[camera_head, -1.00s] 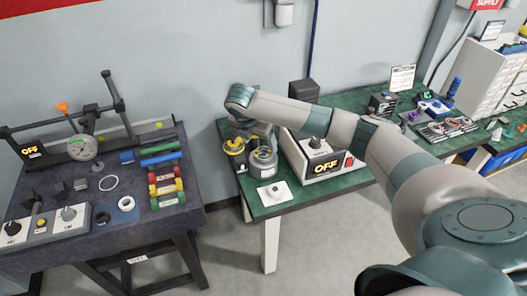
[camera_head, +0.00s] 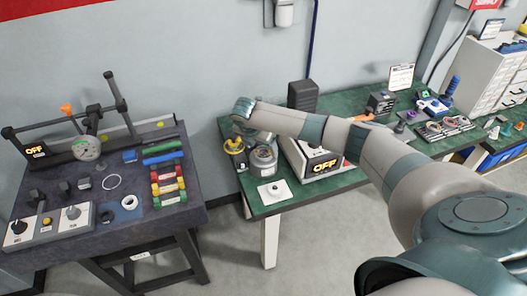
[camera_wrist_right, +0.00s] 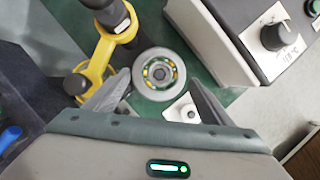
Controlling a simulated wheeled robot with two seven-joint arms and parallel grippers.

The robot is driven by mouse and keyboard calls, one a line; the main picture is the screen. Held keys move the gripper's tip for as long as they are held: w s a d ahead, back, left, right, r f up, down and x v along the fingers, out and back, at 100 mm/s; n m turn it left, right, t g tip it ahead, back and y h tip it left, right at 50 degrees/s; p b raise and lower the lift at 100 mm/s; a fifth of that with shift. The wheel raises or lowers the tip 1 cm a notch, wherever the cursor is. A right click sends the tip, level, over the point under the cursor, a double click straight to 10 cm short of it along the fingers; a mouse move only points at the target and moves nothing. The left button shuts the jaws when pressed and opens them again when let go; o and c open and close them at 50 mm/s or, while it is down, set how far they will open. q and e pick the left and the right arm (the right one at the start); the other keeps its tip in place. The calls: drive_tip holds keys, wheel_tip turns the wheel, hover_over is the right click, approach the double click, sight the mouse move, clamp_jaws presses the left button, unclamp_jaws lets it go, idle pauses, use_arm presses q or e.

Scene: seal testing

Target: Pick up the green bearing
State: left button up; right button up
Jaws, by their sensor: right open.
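A round bearing-like ring (camera_wrist_right: 160,73) with green and yellow spots around a dark centre shows in the right wrist view, at the top of a grey cylinder. The grey cylinder (camera_head: 263,161) stands near the left end of the green bench in the head view. My right gripper (camera_wrist_right: 160,79) is open, with one finger on each side of the ring in the wrist view. I cannot tell whether the fingers touch it. In the head view the right hand is mostly hidden behind its own wrist. My left gripper is not in view.
A yellow-framed tool (camera_wrist_right: 98,62) stands close left of the ring; it also shows in the head view (camera_head: 234,147). A white plate (camera_head: 275,192) lies in front of the cylinder. A control box with a knob (camera_wrist_right: 280,36) stands to the right. A dark table (camera_head: 105,238) stands left across a gap.

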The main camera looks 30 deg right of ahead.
drive_tip(key=shift+x, duration=1.25)
drive_tip(key=c, duration=1.5)
drive_tip(key=shift+o, duration=0.2)
drive_tip(key=shift+r, duration=0.15)
drive_tip(key=shift+w+r, duration=0.1)
drive_tip(key=shift+r, duration=0.4)
drive_tip(key=r+b, duration=0.2)
drive_tip(key=r, duration=0.1)
drive_tip(key=shift+s+d, duration=0.2)
drive_tip(key=shift+s, duration=0.2)
drive_tip(key=s+d+r+b, duration=0.3)
drive_tip(key=s+r, duration=0.3)
drive_tip(key=s, duration=0.4)
drive_tip(key=shift+s+d+r+b, duration=0.15)
drive_tip(key=shift+d+r+b, duration=0.2)
drive_tip(key=shift+d+r, duration=0.05)
